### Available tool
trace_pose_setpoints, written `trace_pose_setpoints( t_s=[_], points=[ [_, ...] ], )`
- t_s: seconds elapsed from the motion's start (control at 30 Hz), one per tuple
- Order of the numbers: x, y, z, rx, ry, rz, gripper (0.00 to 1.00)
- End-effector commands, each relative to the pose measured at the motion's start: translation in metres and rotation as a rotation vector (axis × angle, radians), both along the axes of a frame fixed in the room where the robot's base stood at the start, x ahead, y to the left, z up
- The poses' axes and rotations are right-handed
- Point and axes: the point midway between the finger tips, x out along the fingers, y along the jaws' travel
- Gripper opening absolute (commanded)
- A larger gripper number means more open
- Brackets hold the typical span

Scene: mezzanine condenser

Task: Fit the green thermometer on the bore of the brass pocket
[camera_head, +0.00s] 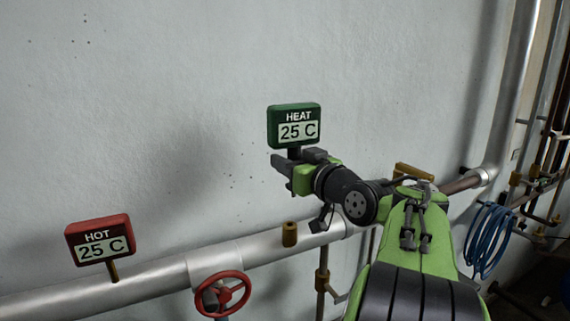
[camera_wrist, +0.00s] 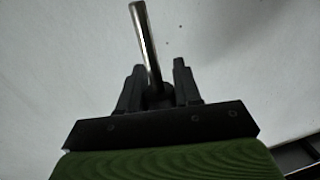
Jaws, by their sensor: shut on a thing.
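The green thermometer (camera_head: 294,126) reads "HEAT 25 C" and is held upright in front of the wall in the head view. My gripper (camera_head: 283,165) is shut on it just below its display. In the wrist view the thermometer's metal stem (camera_wrist: 146,45) sticks out beyond the jaws of my gripper (camera_wrist: 158,88). The brass pocket (camera_head: 289,234) is a short upright brass cylinder at the silver pipe, below the thermometer and apart from it. Its bore is too small to make out.
A red thermometer (camera_head: 98,240) reading "HOT 25 C" stands on the silver pipe (camera_head: 150,281) at the left. A red handwheel (camera_head: 222,294) sits below the pipe. A coiled blue hose (camera_head: 490,240) hangs at the right. The wall above the pipe is bare.

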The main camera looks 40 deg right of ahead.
Motion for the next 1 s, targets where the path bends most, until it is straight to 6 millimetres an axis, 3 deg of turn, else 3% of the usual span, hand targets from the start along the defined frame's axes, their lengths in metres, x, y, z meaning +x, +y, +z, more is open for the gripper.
trace_pose_setpoints(
  t_s=[0.2,0.7,1.0],
  points=[
    [0.0,0.001,-0.003,-0.003,-0.004,0.002,0.0],
    [0.001,0.001,-0.058,-0.001,-0.004,0.003,0.0],
    [0.001,0.001,-0.058,-0.001,-0.004,0.002,0.0]
  ],
)
